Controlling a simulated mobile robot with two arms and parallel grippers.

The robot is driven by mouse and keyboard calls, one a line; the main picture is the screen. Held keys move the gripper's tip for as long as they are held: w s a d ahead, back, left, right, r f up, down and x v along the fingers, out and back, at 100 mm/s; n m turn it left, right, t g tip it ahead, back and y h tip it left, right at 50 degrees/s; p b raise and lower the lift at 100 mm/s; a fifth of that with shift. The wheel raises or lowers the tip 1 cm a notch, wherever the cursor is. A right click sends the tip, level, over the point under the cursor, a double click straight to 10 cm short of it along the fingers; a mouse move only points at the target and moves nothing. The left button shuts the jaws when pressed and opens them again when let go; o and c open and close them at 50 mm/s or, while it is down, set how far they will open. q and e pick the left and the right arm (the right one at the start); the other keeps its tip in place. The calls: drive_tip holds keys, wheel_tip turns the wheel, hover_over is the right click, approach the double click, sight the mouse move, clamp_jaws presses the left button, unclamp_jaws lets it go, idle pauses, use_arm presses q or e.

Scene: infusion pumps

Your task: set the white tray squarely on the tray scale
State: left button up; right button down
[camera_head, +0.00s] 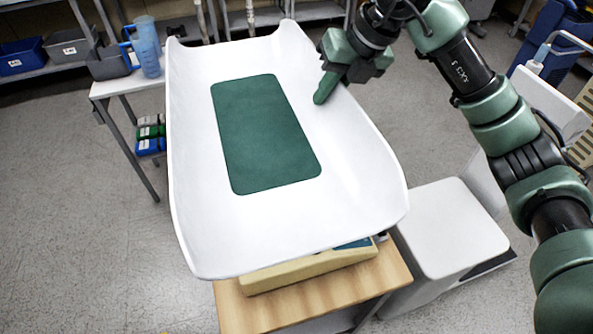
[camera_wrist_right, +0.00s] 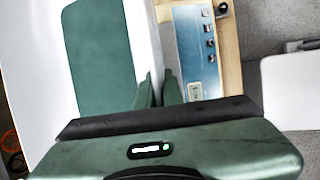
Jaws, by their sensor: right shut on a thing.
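The white tray (camera_head: 205,205) is a large curved trough with a green pad (camera_head: 265,135) along its middle. It hides most of the tray scale (camera_head: 308,271), a beige unit on a wooden-topped stand. My right gripper (camera_head: 322,98) is at the tray's far right rim and is shut on that rim. In the right wrist view the two fingers (camera_wrist_right: 158,90) straddle the tray's edge, with the scale's blue panel (camera_wrist_right: 196,50) just right of them. Whether the tray touches the scale is hidden. My left gripper is not in view.
A side table (camera_head: 125,84) with a blue jug (camera_head: 147,48) stands at the back left. A white-topped unit (camera_head: 447,228) stands right of the scale's stand (camera_head: 318,303). Shelves with bins (camera_head: 70,47) line the back left. The floor at left is clear.

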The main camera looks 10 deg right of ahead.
sight(327, 120)
drive_tip(key=f, duration=0.4)
drive_tip(key=f+p, duration=0.1)
drive_tip(key=f, duration=0.1)
drive_tip(key=shift+s+d+f, duration=0.1)
drive_tip(key=shift+s+d, duration=0.05)
drive_tip(key=shift+s, duration=0.1)
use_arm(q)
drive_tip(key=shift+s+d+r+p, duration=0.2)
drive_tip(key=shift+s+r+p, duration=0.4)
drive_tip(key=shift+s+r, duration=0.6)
use_arm(e)
wheel_tip(327, 120, down, 12)
drive_tip(key=shift+w, duration=0.15)
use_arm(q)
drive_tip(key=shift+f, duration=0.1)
use_arm(e)
drive_tip(key=c, duration=2)
unclamp_jaws()
drive_tip(key=shift+f, duration=0.25)
drive_tip(key=o, duration=0.5)
drive_tip(key=shift+c, duration=0.2)
drive_tip(key=shift+r, duration=0.1)
drive_tip(key=shift+r, duration=0.1)
